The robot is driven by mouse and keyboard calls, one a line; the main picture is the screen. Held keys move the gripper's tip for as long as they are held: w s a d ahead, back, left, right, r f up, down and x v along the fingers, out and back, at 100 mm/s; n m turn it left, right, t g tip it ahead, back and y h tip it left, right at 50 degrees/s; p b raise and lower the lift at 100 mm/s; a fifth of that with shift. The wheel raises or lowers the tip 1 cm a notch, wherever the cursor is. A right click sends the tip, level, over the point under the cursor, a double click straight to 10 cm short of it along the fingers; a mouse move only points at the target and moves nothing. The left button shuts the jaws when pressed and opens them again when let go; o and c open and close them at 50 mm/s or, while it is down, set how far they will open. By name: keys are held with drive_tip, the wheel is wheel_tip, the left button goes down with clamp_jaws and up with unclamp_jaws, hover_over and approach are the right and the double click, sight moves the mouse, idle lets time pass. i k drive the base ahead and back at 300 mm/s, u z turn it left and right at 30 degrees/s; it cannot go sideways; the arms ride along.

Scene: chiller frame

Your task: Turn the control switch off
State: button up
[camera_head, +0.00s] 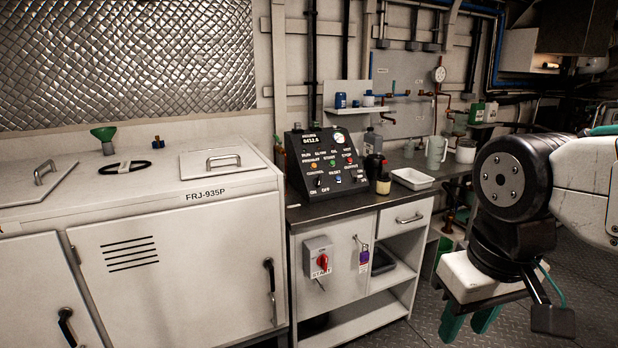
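A black control panel (325,160) with a sloped face stands on the dark counter. Its face carries small coloured lamps, a round gauge and a digital readout. A small dark knob (318,182) sits low on the panel, under a label that seems to read CONTROL. ON and OFF labels lie below it. Which way the knob points is too small to tell. My gripper (468,324) hangs at the lower right, pointing down, with two teal fingers apart and nothing seen between them. It is well to the right of the panel and lower in the picture.
A red rotary switch (322,262) on a grey box marked START is on the cabinet front. A padlock with a purple tag (364,259) hangs beside it. A dark bottle (373,166), a jar (383,184) and a white tray (412,179) stand right of the panel.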

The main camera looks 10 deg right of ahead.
sight(318, 182)
drive_tip(key=u, duration=0.15)
drive_tip(key=i, duration=1.2)
drive_tip(key=z, duration=0.35)
